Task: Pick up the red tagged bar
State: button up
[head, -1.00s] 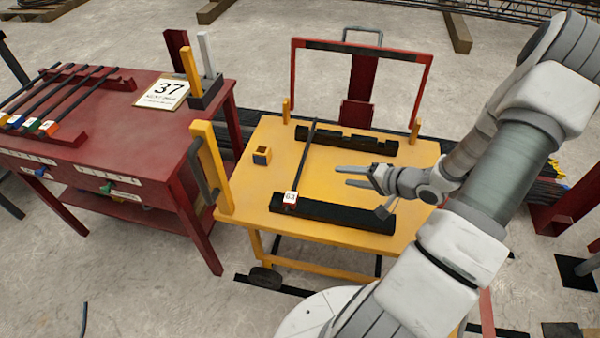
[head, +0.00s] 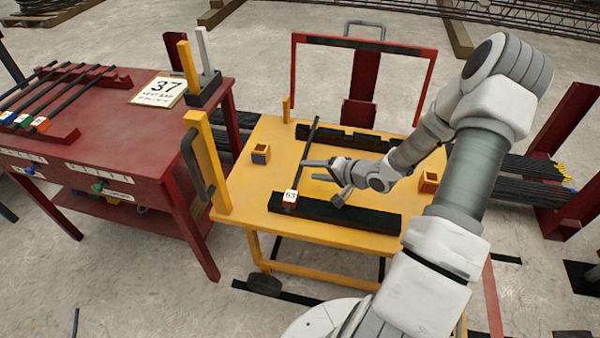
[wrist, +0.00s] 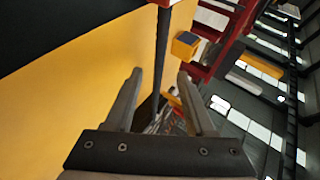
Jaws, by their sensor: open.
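A dark bar (head: 306,150) lies across two black notched rests on the yellow cart. Its near end carries a tag (head: 290,196) with a white face reading 63 and reddish sides. My gripper (head: 308,170) is open, with its fingertips at the bar's right side in the head view. In the wrist view the bar (wrist: 161,50) runs between the two fingers (wrist: 160,72), and a bit of its red and white tag (wrist: 163,3) shows at the top edge. I cannot tell how far the fingers are from the bar.
The yellow cart (head: 240,205) has a near black rest (head: 350,214), a far black rest (head: 350,139), small yellow boxes (head: 261,153) and a handle post at left (head: 206,160). A red table (head: 110,130) at left holds several tagged bars and a 37 sign (head: 170,88).

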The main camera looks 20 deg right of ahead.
aim_at(302, 169)
jog(key=b+x, duration=0.1)
jog(key=x, duration=0.2)
jog(key=shift+w+a+f, duration=0.1)
jog(key=shift+w+f, duration=0.05)
jog(key=shift+f, duration=0.1)
jog(key=shift+r, duration=0.1)
grip_shut()
dwell(0.9)
